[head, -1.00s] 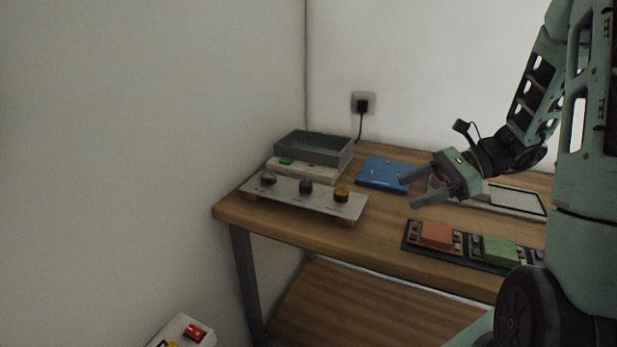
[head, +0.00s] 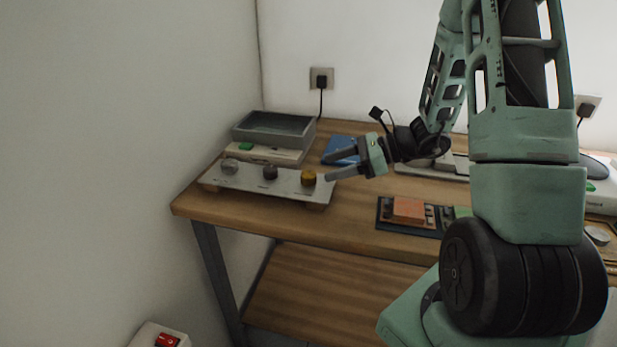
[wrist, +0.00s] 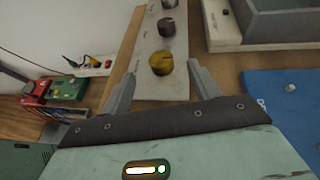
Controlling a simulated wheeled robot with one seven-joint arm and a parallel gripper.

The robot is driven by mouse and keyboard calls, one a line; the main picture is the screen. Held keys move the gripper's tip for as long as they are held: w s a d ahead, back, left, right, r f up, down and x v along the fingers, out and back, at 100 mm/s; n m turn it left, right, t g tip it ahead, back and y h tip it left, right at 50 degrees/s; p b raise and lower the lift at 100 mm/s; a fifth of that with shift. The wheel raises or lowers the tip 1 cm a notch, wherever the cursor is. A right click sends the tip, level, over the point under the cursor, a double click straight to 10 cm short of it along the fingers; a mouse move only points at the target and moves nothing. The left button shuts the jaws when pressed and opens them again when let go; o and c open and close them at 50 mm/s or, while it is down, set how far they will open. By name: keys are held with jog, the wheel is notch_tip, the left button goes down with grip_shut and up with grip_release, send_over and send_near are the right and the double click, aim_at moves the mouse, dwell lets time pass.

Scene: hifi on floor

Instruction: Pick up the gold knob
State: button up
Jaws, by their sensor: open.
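The gold knob (head: 308,178) sits at the right end of a light grey panel (head: 283,186) on the wooden table. Two greyer knobs, a silver one (head: 230,166) and a dark one (head: 270,173), stand in line to its left. My gripper (head: 332,168) is open and empty, just right of the gold knob in the head view, fingers pointing left toward it. In the wrist view the gold knob (wrist: 161,62) shows ahead of the gap between the open fingers (wrist: 158,82), apart from them.
A grey tray (head: 274,130) on a pale box stands behind the panel. A blue board (head: 340,148) lies behind my gripper. An orange block (head: 408,210) sits on a dark base near the table's front edge. The wall is close on the left.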

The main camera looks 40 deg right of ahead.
aim_at(314, 174)
jog(key=shift+f+x, duration=0.15)
jog(key=shift+x, duration=1.25)
jog(key=shift+f+x, duration=0.15)
jog(key=shift+x, duration=1.2)
jog(key=shift+s, duration=0.1)
jog(key=c, duration=1.1)
